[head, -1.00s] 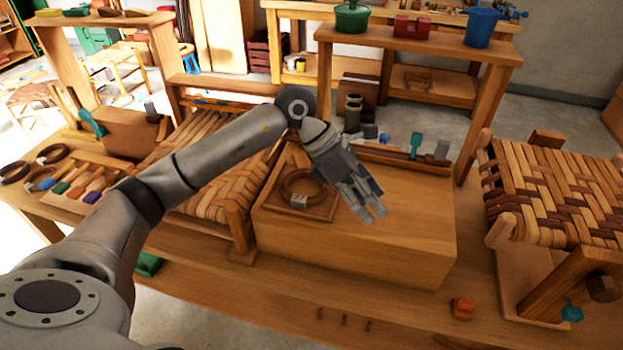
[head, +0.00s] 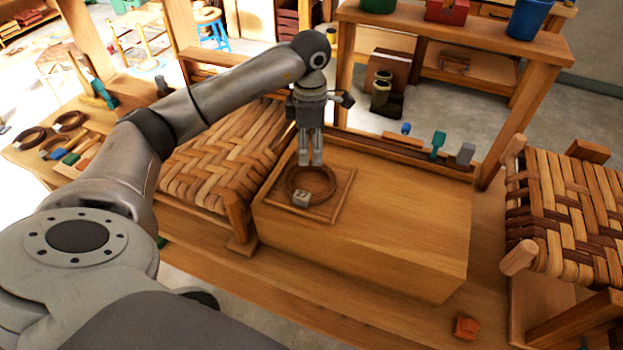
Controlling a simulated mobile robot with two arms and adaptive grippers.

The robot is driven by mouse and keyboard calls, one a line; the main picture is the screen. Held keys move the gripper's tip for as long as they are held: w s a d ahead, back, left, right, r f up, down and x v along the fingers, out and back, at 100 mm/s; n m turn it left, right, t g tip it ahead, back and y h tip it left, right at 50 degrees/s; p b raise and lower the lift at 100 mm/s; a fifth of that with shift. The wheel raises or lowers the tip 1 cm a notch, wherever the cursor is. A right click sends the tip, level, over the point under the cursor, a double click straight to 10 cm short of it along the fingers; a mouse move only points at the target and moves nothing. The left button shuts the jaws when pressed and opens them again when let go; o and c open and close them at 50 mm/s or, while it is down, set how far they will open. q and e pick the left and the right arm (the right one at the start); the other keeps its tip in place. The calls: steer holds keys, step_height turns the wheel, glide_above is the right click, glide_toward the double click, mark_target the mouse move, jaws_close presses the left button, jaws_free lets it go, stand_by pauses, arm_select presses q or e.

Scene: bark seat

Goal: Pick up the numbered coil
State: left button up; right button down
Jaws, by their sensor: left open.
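The numbered coil (head: 331,190) is a brown ring with a pale tag (head: 301,198) on its near side. It lies on a thin square wooden tray (head: 339,207) on top of a large wooden block (head: 410,215). My left gripper (head: 311,163) points down at the far side of the coil, with its fingers a little apart. Its fingertips are at or just above the coil's far rim; I cannot tell whether they touch it. My right gripper is not in view.
A woven seat (head: 215,165) stands close left of the block, and another (head: 575,205) stands to the right. A rack of tools (head: 400,150) runs behind the block. A wooden shelf (head: 455,32) rises behind it. More coils (head: 70,121) lie far left. The block's right half is clear.

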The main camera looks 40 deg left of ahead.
mark_target(311, 164)
arm_select(q)
step_height(311, 164, down, 4)
steer(key=shift+f+p, duration=0.1)
steer(key=shift+p, duration=0.8)
steer(key=shift+w+f, duration=0.1)
steer(key=shift+f, duration=0.3)
steer(key=shift+c, duration=0.3)
steer(key=c, duration=1)
steer(key=shift+r, duration=0.15)
